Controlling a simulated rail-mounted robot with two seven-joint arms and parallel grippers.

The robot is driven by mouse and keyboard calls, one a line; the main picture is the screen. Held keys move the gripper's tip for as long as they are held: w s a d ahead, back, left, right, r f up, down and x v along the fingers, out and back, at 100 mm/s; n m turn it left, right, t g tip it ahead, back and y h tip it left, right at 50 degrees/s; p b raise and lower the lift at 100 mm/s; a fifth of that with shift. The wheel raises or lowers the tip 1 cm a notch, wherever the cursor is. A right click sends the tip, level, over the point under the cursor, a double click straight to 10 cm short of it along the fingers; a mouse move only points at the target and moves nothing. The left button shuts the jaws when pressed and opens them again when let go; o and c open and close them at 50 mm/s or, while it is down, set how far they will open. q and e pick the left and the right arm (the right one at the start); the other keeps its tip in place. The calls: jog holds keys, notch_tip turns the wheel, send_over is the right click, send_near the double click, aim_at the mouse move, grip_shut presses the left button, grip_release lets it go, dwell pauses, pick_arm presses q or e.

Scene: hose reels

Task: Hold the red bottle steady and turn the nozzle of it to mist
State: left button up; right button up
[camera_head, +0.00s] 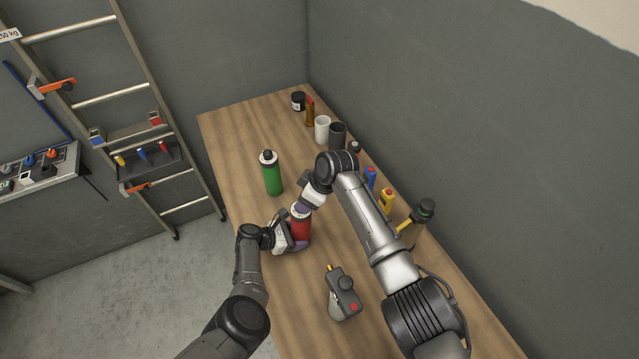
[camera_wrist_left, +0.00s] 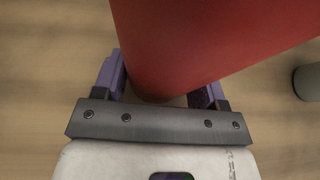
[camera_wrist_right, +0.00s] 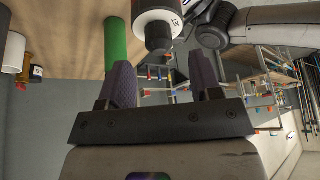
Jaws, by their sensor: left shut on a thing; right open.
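The red bottle (camera_head: 301,229) stands on the wooden table, its upper part partly covered by my right gripper in the head view. My left gripper (camera_head: 297,243) is shut around its lower body; the left wrist view shows the red body (camera_wrist_left: 195,40) between purple fingers. My right gripper (camera_head: 301,208) is at the bottle's top. In the right wrist view its fingers are open, and a white collar with a black nozzle (camera_wrist_right: 158,36) lies just beyond the fingertips, between them. The nozzle's setting cannot be read.
A green bottle (camera_head: 272,178) stands behind the red one. A grey device with a red button (camera_head: 345,292) lies nearer me. Cups (camera_head: 322,129), a blue bottle (camera_head: 370,177) and a yellow one (camera_head: 387,199) line the wall side. A ladder (camera_head: 150,128) leans at left.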

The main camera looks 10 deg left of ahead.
jog(key=v, duration=0.8)
pick_arm(q)
jog(key=o, duration=0.8)
